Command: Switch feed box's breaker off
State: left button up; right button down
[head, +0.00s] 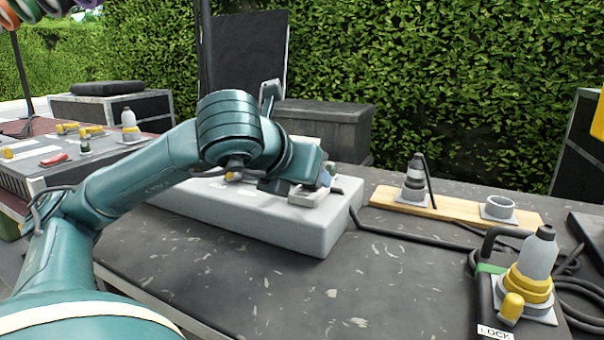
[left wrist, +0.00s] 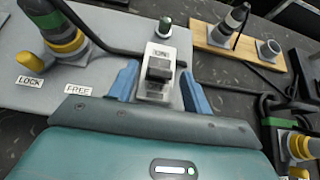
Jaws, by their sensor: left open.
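The feed box (head: 290,225) is a long light-grey box on the dark table, partly hidden under my left arm in the head view. Its breaker (left wrist: 159,71) shows in the left wrist view as a pale plate with a black toggle and an "ON" label at its far end. The toggle's exact tilt is hard to tell. My left gripper (left wrist: 159,82) is open, with one blue finger on each side of the breaker plate. I cannot tell whether the fingers touch it. In the head view the left gripper (head: 318,184) is low over the box's right end.
On the box, a plug with a yellow collar (left wrist: 62,40) stands left of the breaker, near "LOCK" and "FREE" labels; a small green-topped part (left wrist: 165,27) is beyond it. A wooden board (head: 455,207) holds a connector and ring. Another yellow-collared plug (head: 530,275) and black cables are at right.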

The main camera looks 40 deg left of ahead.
pick_arm(q)
jog(key=v, duration=1.3)
jog(key=shift+s, duration=0.1)
dwell(0.9)
